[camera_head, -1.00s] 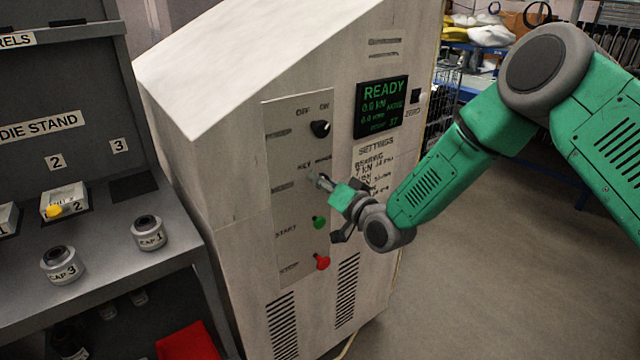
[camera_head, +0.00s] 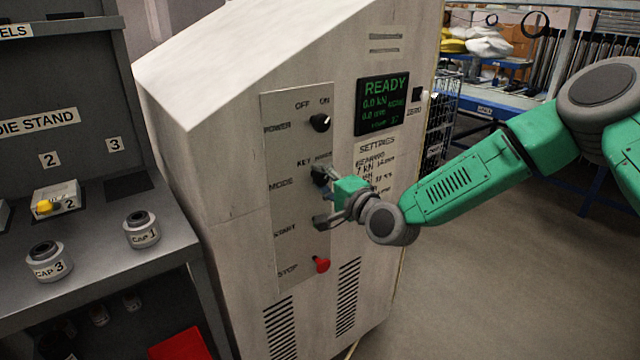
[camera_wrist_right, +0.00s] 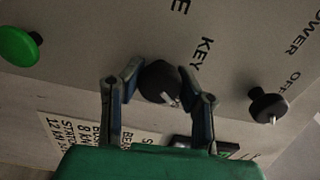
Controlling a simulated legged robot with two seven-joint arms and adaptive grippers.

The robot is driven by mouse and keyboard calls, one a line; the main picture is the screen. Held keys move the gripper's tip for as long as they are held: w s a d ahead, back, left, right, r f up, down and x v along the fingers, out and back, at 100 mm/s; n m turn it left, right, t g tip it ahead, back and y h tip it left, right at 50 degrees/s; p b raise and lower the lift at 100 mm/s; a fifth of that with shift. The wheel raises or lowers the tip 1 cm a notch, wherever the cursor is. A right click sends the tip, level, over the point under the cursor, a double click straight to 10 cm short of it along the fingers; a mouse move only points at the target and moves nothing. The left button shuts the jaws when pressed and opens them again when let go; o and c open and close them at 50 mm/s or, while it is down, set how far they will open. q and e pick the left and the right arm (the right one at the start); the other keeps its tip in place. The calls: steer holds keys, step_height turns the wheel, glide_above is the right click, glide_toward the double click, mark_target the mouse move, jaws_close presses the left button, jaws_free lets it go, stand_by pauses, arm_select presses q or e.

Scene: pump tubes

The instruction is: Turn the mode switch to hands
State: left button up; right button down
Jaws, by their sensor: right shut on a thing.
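The mode switch (camera_head: 319,176) is a black round knob on the cabinet's pale control panel (camera_head: 290,240), beside the label MODE and below the labels KEY and HANDS. My right gripper (camera_head: 322,197) is at the panel from the right. In the right wrist view, the mode switch (camera_wrist_right: 158,84) sits between the two fingers of my right gripper (camera_wrist_right: 160,76), which is shut on it. A white mark on the knob points to the lower right there, but its exact setting is hard to tell. The HANDS label is partly covered in the head view. My left gripper is not in view.
The power knob (camera_head: 320,122) is above the mode switch, and the red stop button (camera_head: 322,265) is below. The green start button (camera_wrist_right: 18,46) shows in the wrist view. A screen (camera_head: 382,104) reads READY. The die stand table (camera_head: 110,250) is at left; open floor lies right.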

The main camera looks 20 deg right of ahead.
steer(key=shift+s+f+m, duration=0.25)
steer(key=shift+f+m, duration=0.25)
steer(key=shift+f, duration=0.05)
steer(key=c, duration=1.1)
jaws_free()
steer(key=shift+r, duration=0.1)
steer(key=shift+d+r, duration=0.15)
steer(key=v, duration=1.2)
steer(key=shift+w, duration=0.1)
